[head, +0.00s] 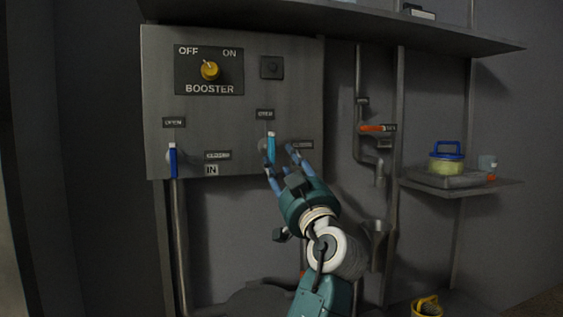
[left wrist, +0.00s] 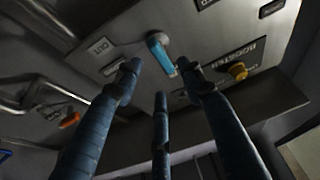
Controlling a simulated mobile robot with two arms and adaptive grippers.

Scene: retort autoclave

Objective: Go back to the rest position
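My left gripper (head: 280,160) is raised in front of the grey control panel (head: 240,127), close to a light blue lever (head: 271,147). Its three fingers are spread. In the left wrist view the fingertips (left wrist: 161,77) stand apart, and the light blue lever (left wrist: 161,52) shows beyond the gap between them. The fingers do not close on the lever; whether one touches it is unclear. The lever stands upright under its OPEN label in the head view. A dark blue lever (head: 173,161) stands upright at the panel's left. My right gripper is not in view.
A yellow BOOSTER knob (head: 210,70) sits on the panel's upper left. Pipes with an orange-red handle (head: 372,128) run right of the panel. A wall shelf (head: 480,188) holds a tray and a blue-handled yellow container (head: 446,161). An overhead shelf (head: 330,18) juts out above.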

